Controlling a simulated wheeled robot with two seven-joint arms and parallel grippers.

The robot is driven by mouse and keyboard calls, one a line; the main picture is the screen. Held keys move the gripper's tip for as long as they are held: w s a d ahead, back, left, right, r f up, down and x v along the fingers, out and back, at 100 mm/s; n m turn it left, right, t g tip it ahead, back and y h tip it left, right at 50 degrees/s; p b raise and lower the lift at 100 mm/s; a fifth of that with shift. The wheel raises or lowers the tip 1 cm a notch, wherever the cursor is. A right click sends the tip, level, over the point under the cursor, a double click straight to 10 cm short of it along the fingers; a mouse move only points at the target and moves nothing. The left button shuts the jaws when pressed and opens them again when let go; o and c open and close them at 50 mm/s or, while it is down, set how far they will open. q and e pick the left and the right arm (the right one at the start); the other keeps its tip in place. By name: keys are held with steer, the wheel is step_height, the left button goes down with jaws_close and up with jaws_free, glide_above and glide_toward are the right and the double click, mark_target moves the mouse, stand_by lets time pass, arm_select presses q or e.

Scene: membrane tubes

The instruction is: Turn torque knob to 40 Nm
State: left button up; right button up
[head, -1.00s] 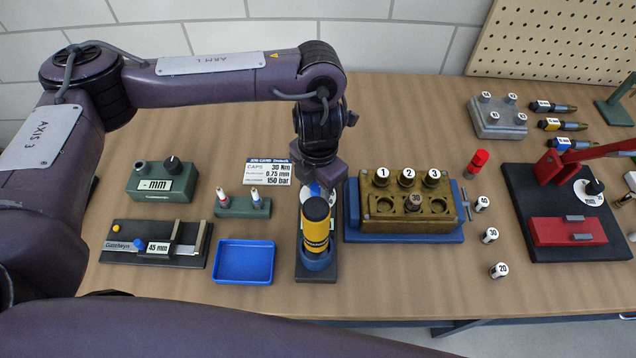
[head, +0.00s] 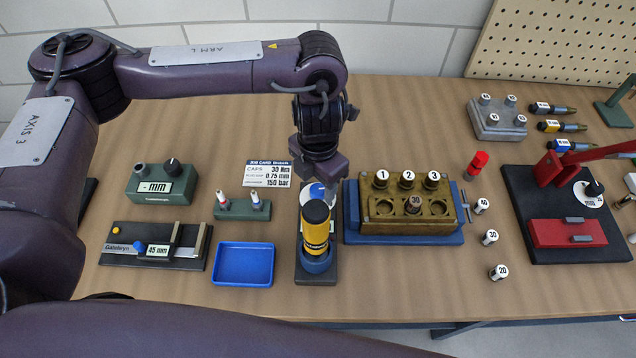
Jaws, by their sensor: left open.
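A yellow and black cylinder (head: 316,232) stands upright in a blue ring on a dark base (head: 316,278). Behind it on the same base is a white dial with a blue knob (head: 318,190), mostly hidden by the cylinder and my gripper. Its setting cannot be read. My left gripper (head: 320,170) points down right over this dial. Its fingertips are hard to make out, and I cannot tell whether they touch the knob. A job card (head: 268,174) behind to the left reads 30 Nm, 0.75 mm and 150 bar. My right gripper is not in view.
A brass block (head: 408,226) with caps stands close right. A blue tray (head: 243,262) and a green stand (head: 243,210) with two small pieces are left. Loose caps lie right of the block, before a red lever press (head: 568,232). The front table strip is clear.

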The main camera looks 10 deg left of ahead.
mark_target(318, 189)
arm_select(q)
steer(key=shift+r, duration=2.95)
